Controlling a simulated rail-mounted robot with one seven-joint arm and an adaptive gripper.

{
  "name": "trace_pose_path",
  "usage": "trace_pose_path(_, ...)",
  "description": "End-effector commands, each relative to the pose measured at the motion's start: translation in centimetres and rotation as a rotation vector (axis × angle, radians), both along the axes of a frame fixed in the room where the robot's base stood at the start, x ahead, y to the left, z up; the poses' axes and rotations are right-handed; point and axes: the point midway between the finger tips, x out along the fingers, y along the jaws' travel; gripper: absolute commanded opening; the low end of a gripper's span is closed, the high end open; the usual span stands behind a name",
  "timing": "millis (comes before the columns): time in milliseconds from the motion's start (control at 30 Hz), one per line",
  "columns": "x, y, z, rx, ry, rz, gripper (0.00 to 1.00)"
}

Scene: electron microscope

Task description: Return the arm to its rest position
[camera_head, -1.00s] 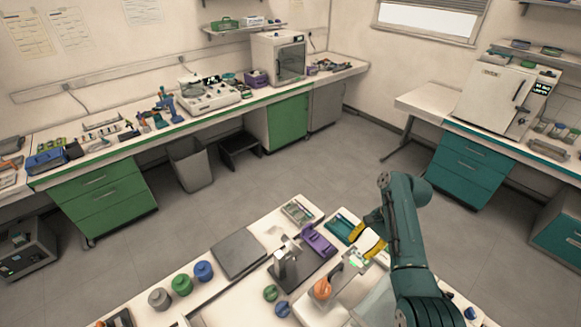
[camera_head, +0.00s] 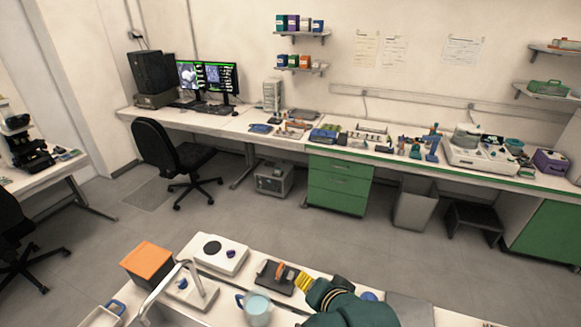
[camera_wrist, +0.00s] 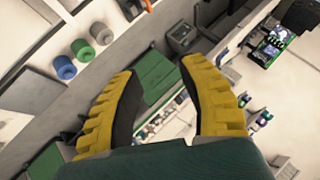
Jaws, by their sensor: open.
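My gripper (camera_head: 303,283) shows in the head view with yellow fingers at the end of my dark teal arm, low in the middle of the picture. It is over the near bench, close to a dark tray with an orange-handled item (camera_head: 280,271). In the wrist view my gripper (camera_wrist: 160,105) has its two ridged yellow fingers spread apart. Nothing is between them, only the distant room behind. The lower part of my arm is cut off by the picture's bottom edge.
A chair (camera_head: 172,155) and green drawers (camera_head: 338,186) stand beyond. Open floor lies between the benches.

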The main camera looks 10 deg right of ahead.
Motion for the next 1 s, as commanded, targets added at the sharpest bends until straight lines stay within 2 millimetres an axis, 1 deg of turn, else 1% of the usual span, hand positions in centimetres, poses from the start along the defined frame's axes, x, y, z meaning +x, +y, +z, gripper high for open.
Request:
trace_pose_path(33,0.4,3.2,3.2,-0.069,-0.123,0.071,0.41)
trace_pose_path(67,0.4,4.7,5.4,-0.113,-0.201,0.105,0.41)
trace_pose_path(100,0.1,6.4,8.2,-0.17,-0.304,0.144,0.41)
trace_pose_path(167,-1.0,8.2,12.6,-0.257,-0.46,0.184,0.41)
trace_pose_path(200,-2.1,9.0,15.5,-0.316,-0.561,0.196,0.41)
trace_pose_path(267,-4.1,9.1,19.5,-0.405,-0.698,0.192,0.41)
trace_pose_path(300,-5.5,8.7,21.9,-0.467,-0.779,0.177,0.41)
trace_pose_path(367,-7.7,8.0,25.4,-0.559,-0.89,0.146,0.41)
trace_pose_path(400,-9.2,7.6,27.5,-0.623,-0.958,0.126,0.41)
trace_pose_path(467,-11.5,7.1,30.5,-0.733,-1.055,0.09,0.41)
trace_pose_path(500,-12.0,6.8,31.9,-0.86,-1.098,0.078,0.41)
trace_pose_path(533,-11.9,6.9,33.8,-0.884,-1.091,0.088,0.41)
trace_pose_path(600,-11.8,6.9,37.1,-0.869,-1.087,0.088,0.41)
trace_pose_path(667,-11.8,6.9,39.3,-0.865,-1.087,0.087,0.41)
trace_pose_path(800,-11.7,6.8,44.7,-0.858,-1.086,0.087,0.41)
trace_pose_path(900,-11.7,6.8,47.8,-0.853,-1.085,0.086,0.41)
trace_pose_path(1000,-11.7,6.8,49.3,-0.85,-1.084,0.086,0.41)
